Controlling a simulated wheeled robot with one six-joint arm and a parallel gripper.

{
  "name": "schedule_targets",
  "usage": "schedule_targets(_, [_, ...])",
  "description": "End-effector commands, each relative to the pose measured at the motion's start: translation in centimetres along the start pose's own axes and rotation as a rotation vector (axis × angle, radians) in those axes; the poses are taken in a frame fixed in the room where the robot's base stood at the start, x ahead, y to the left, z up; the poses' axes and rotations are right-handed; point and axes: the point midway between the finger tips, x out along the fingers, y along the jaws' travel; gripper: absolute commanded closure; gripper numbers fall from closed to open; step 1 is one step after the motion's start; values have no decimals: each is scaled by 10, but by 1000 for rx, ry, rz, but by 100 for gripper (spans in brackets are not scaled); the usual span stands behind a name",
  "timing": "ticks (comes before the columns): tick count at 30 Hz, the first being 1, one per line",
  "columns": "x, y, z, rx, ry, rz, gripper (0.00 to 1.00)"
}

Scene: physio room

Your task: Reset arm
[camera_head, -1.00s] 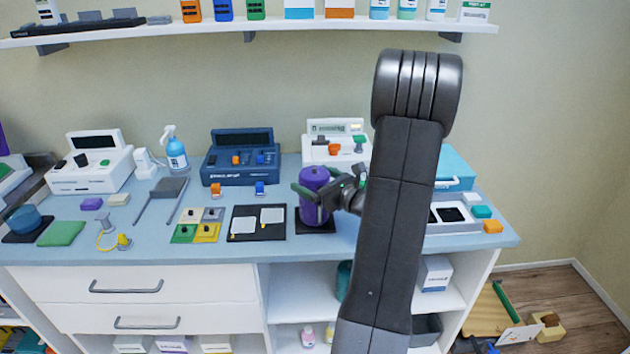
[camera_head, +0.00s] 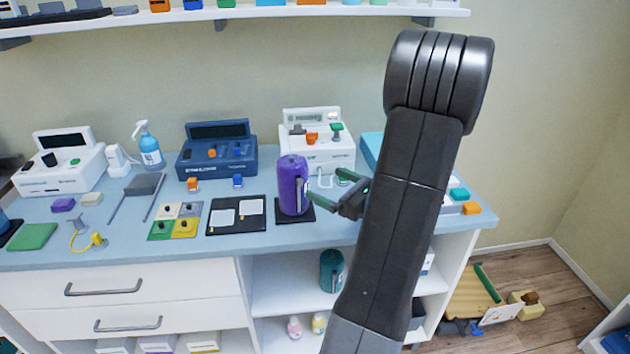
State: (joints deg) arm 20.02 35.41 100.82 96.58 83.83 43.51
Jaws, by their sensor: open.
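My gripper (camera_head: 322,190) is open and empty. Its green-tipped fingers point left, just right of a purple cylinder (camera_head: 291,184). The cylinder stands upright on a black mat (camera_head: 302,217) on the blue counter (camera_head: 350,226). The fingers look apart from the cylinder, though one tip is close to its right side. My arm crosses the right part of the view and hides some of the counter behind it.
Behind stand a dark blue device (camera_head: 217,150) and a white device (camera_head: 318,140). Left of the cylinder lie a black tray (camera_head: 236,228) with white pads and several coloured squares (camera_head: 174,221). A spray bottle (camera_head: 150,148) stands farther left. A shelf (camera_head: 250,13) runs above.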

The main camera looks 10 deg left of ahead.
Motion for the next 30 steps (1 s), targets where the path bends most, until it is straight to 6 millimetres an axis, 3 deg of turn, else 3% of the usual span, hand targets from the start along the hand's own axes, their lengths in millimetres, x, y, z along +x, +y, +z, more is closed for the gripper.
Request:
schedule_targets(6, [-16, 0, 0, 0, 0, -1, 0])
schedule_targets(19, [-15, 0, 0, 0, 0, 1, 0])
schedule_targets(23, [-4, 0, 0, 0, 1, 3, 0])
schedule_targets(30, [35, 1, 1, 0, 1, 5, 0])
